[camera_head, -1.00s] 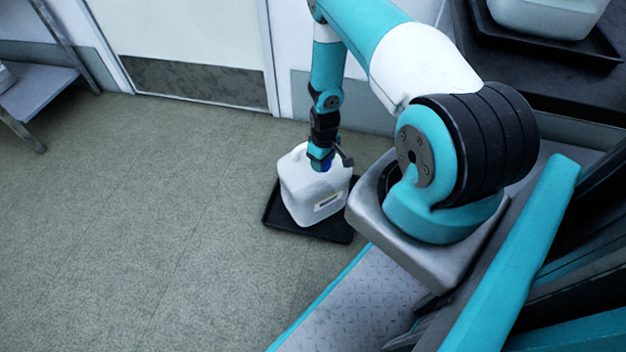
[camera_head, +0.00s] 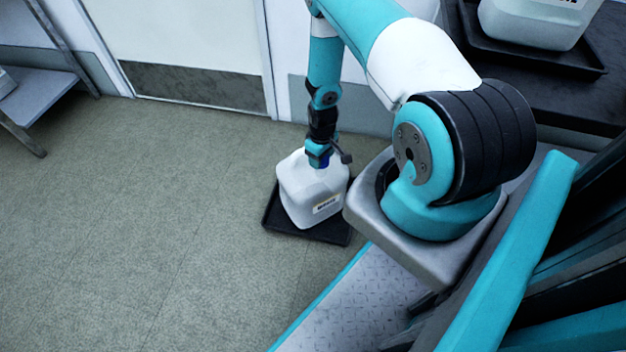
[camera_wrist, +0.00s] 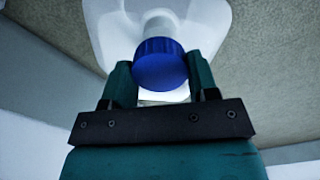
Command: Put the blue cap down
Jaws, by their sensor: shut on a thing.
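The blue cap (camera_wrist: 160,65) is between the two fingertips of my gripper (camera_wrist: 158,82) in the wrist view, and the gripper is shut on it. Just beyond the cap is the pale neck of a white jug (camera_wrist: 207,28). The cap appears apart from the neck or only at its edge; I cannot tell if they touch. In the head view the white jug (camera_head: 305,200) stands upright on a black tray (camera_head: 275,225) on the floor. My gripper (camera_head: 319,160) is over the jug's top, with only a sliver of blue showing there.
A dark bench (camera_head: 560,95) at the upper right carries another black tray (camera_head: 590,62) with a pale container (camera_head: 530,25). A grey shelf (camera_head: 40,90) stands at the far left. A door (camera_head: 185,45) is behind. The floor left of the jug is clear.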

